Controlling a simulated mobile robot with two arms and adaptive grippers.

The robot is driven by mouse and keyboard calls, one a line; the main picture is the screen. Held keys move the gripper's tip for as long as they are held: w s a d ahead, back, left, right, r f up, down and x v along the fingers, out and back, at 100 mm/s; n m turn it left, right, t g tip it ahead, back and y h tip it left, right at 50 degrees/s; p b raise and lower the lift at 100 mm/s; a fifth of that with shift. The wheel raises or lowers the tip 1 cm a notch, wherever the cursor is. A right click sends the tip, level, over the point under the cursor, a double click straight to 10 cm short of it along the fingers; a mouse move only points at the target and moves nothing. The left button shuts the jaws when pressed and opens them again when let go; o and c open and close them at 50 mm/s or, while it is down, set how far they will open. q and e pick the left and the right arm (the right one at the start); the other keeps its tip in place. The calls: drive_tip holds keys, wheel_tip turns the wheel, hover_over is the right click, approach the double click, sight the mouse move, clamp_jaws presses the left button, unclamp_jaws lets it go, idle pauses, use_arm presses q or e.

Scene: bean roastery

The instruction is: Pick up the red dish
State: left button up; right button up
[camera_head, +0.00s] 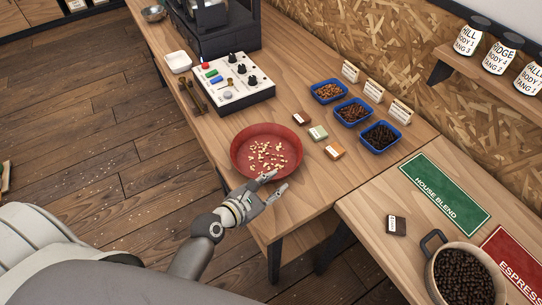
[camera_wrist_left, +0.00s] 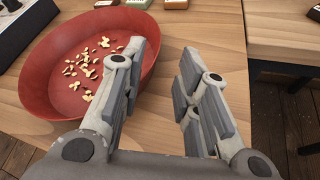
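The red dish (camera_head: 241,152) is a wide round bowl standing on the wooden table, with several pale bits inside. It also shows at the left of the left wrist view (camera_wrist_left: 38,68). My left gripper (camera_head: 278,181) is at the dish's near right edge. In the left wrist view the gripper (camera_wrist_left: 163,50) has its fingers apart with nothing held. One finger overlaps the dish's side, and part of the rim shows just beyond it, toward the gap. The other finger is over bare table. I cannot tell whether a finger touches the dish. My right gripper is not in view.
Three small boxes (camera_head: 318,133) and blue trays of beans (camera_head: 328,101) stand right of the dish. A control box (camera_head: 262,94) is behind it. A second table with a bean pot (camera_head: 432,271) is at right, beyond a gap.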

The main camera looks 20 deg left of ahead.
sight(296, 167)
use_arm(q)
drive_tip(key=x, duration=1)
drive_tip(key=shift+w+a+f+p, duration=0.1)
drive_tip(key=shift+w+a+p, duration=0.05)
drive_tip(key=shift+p, duration=0.2)
clamp_jaws()
